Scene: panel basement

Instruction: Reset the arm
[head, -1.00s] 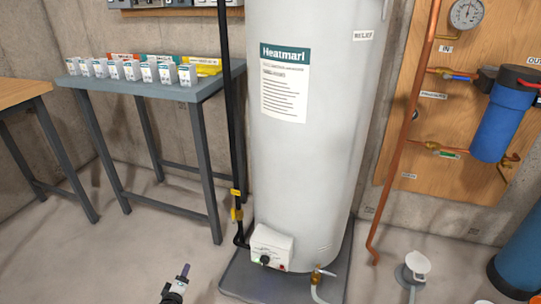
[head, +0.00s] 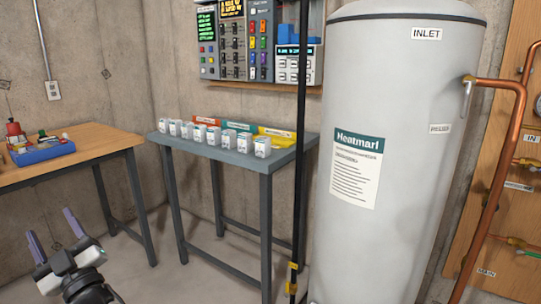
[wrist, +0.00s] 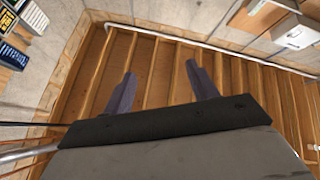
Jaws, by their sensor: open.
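My gripper (head: 57,232) shows at the lower left of the head view, its two purple-grey fingers apart and pointing up. Nothing is between them. In the wrist view my gripper (wrist: 160,88) is also open and empty, with wooden slats or steps (wrist: 150,65) behind the fingers. The gripper stands in free air, apart from the tables in the head view. The rest of my arm below it is cut off by the picture edge.
A grey table (head: 215,150) holds several small white boxes. A wooden table (head: 110,140) with a blue tray (head: 42,152) stands left. A tall white heater tank (head: 400,110) and copper pipe (head: 497,190) fill the right. Bare floor shows between the tables.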

